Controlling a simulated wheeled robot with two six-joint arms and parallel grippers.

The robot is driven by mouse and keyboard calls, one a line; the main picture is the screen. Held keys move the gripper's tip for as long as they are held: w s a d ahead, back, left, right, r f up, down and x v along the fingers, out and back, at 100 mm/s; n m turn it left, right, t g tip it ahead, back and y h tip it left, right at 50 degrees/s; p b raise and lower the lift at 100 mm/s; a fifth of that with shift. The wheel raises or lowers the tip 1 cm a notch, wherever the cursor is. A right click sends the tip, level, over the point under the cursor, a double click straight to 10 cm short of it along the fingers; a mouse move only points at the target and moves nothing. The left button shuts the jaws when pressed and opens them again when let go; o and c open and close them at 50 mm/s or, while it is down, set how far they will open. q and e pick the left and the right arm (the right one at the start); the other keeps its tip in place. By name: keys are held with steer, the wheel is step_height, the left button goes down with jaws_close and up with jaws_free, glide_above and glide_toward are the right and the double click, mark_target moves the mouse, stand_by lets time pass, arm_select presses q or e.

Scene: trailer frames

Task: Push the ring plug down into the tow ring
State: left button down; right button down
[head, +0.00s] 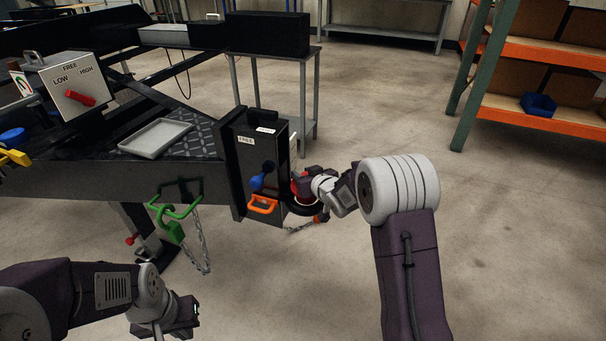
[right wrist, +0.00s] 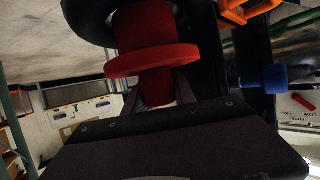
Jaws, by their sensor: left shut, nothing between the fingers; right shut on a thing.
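The red ring plug (right wrist: 150,60) has a wide flange and a thick round body. My right gripper (right wrist: 160,100) is shut on its grip, beside the flange. The black tow ring (right wrist: 90,18) shows behind and around the plug's far end, and a stretch of red body shows between flange and ring. I cannot tell how deep the plug sits. In the head view the tow ring (head: 303,207) sticks out right of the black coupler housing, and my right gripper (head: 305,180) largely covers the plug above it. My left gripper (head: 193,312) is shut and empty at lower left.
The black housing (head: 258,150) carries a blue knob (head: 257,182) and an orange handle (head: 263,204). A chain hangs below the ring. A green lock (head: 174,231) hangs on the trailer frame. A grey tray (head: 156,137) lies on the deck. Floor at right is clear.

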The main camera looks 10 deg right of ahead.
steer(key=shift+f+b, duration=1.1)
steer(key=shift+f, duration=0.4)
steer(key=c, duration=0.9)
jaws_free()
steer(key=shift+c, duration=0.2)
step_height(320, 180, up, 4)
steer(key=f+p, duration=0.1)
steer(key=p, duration=0.2)
glide_above(315, 207)
steer(key=w, duration=0.1)
steer(key=shift+a+r, duration=0.1)
steer(key=shift+r, duration=0.15)
steer(key=shift+s, duration=0.4)
